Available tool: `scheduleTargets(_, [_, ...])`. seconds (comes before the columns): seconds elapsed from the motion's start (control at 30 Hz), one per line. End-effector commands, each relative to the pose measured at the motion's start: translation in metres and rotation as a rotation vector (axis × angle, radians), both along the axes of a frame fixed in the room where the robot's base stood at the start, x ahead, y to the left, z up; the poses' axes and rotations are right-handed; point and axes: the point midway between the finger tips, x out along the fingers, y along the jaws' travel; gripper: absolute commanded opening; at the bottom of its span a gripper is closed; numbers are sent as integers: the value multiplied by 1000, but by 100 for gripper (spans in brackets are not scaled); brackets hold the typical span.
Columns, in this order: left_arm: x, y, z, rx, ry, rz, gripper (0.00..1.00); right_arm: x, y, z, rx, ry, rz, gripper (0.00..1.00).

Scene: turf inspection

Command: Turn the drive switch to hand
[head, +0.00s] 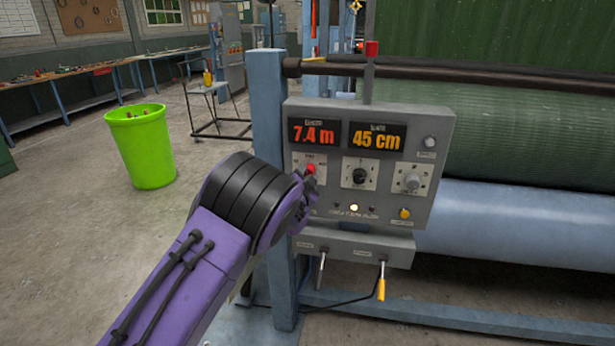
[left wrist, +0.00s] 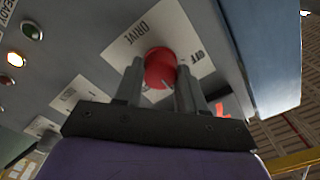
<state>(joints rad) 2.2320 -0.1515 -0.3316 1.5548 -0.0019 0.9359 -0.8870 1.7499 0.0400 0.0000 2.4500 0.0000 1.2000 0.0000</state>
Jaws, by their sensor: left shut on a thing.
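The drive switch is a red knob (head: 310,169) on a pale plate at the left of the grey control panel (head: 440,125). In the head view the gripper (head: 306,180) covers part of the plate, and I cannot read the knob's position. My right gripper is not in view.
Displays read 7.4 m (head: 313,134) and 45 cm (head: 376,138). A black knob (head: 359,176) and a grey knob (head: 412,181) are right of the switch. Two levers (head: 381,282) hang below. A blue post (head: 268,110) stands close left; a green bin (head: 140,147) is farther left.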

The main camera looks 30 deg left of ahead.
Motion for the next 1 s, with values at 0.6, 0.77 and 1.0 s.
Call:
scheduleTargets(0.6, [-14,-5,1,-1,3,-1,65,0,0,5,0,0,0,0])
scheduleTargets(0.77, [-51,-16,2,1,5,-1,65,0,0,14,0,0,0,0])
scheduleTargets(1.0, [-94,-28,0,-1,3,-1,65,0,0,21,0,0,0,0])
